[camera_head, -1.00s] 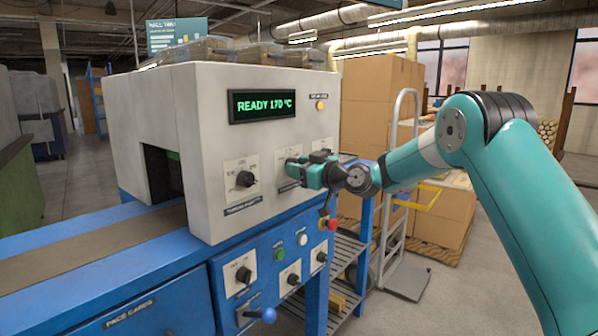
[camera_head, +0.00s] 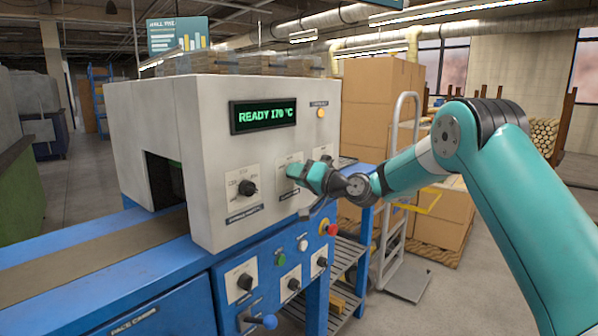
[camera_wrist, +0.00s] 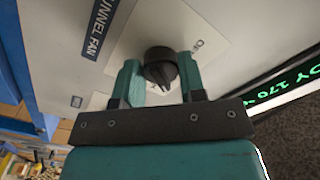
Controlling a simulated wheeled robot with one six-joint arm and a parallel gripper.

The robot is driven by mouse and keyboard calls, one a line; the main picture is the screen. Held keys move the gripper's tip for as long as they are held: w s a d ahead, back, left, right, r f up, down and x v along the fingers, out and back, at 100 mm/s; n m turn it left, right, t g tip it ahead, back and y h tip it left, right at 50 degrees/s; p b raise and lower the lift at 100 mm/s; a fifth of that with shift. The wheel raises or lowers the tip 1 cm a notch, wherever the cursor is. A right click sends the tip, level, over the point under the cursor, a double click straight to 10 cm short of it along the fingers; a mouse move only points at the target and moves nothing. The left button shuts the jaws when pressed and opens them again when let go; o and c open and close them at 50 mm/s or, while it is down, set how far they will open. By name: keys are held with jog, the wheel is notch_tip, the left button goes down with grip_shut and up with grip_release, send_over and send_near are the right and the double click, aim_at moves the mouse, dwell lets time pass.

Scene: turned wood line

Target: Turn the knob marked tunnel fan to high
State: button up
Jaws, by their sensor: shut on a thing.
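The tunnel fan knob (camera_wrist: 160,66) is black and round, on a white plate (camera_wrist: 192,25) on the machine's pale front. Its label (camera_wrist: 100,28) reads "TUNNEL FAN" in the wrist view. My gripper (camera_wrist: 160,78) is shut on the knob, one teal finger on each side. The plate's scale text is partly covered, so I cannot read the knob's setting. In the head view my gripper (camera_head: 300,172) is at the middle plate of the machine front and hides the knob.
Another knob (camera_head: 247,187) sits to the left. A green display (camera_head: 265,114) reads "READY 170 °C" above. Below are more knobs, a red button (camera_head: 328,229) and a blue-handled lever (camera_head: 268,321). A conveyor (camera_head: 90,250) runs left. Cardboard boxes (camera_head: 375,110) stand behind.

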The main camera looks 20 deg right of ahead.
jog(key=m+p, duration=0.3)
jog(key=m, duration=0.2)
jog(key=shift+m, duration=0.4)
dwell(0.3)
jog(key=o, duration=0.9)
jog(key=b+v, duration=0.3)
jog(key=v, duration=1.4)
jog(key=shift+s+d, duration=0.1)
jog(key=shift+s, duration=0.1)
